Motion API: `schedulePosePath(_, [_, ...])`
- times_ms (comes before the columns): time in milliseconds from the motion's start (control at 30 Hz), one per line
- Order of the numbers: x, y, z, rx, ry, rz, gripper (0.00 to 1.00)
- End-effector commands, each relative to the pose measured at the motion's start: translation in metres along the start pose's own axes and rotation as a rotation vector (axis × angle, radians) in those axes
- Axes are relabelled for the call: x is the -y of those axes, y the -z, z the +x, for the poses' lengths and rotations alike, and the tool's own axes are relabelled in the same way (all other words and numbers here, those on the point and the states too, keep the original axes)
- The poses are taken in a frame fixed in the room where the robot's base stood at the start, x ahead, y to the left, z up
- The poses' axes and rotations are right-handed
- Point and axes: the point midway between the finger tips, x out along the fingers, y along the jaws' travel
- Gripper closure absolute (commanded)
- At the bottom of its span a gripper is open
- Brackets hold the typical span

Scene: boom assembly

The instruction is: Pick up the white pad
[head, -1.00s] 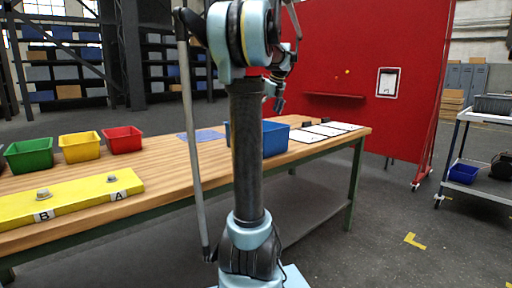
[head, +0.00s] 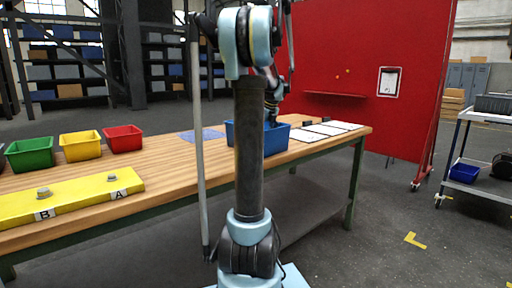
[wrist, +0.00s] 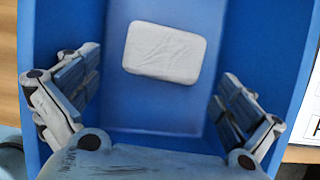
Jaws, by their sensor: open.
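The white pad (wrist: 164,53) lies flat on the floor of the blue bin, in the upper middle of the wrist view. It is a rounded rectangle with slight creases. The blue bin (head: 277,141) stands on the wooden table, and its inside wall also shows in the wrist view (wrist: 268,60). My gripper (wrist: 157,95) is open and empty over the bin, its fingers spread to either side, with the pad ahead between them. In the head view my gripper (head: 271,120) is at the bin's opening, partly hidden by the bin wall. The pad is hidden in the head view.
White sheets (head: 325,130) lie on the table right of the bin, with small dark objects by them. A blue mat (head: 202,135) lies left of it. Green (head: 30,153), yellow (head: 80,145) and red (head: 123,139) bins and a yellow fixture (head: 75,196) stand farther left.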

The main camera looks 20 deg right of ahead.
Motion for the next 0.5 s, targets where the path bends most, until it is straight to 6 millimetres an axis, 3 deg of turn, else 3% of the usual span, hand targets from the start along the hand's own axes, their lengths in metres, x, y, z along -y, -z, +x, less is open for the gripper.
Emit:
schedulePosePath(300, [0.004, 0.001, 0.04, 0.0, -0.001, 0.0, 0.0])
schedulePosePath(500, [0.004, 0.001, 0.048, 0.0, -0.001, 0.0, 0.0])
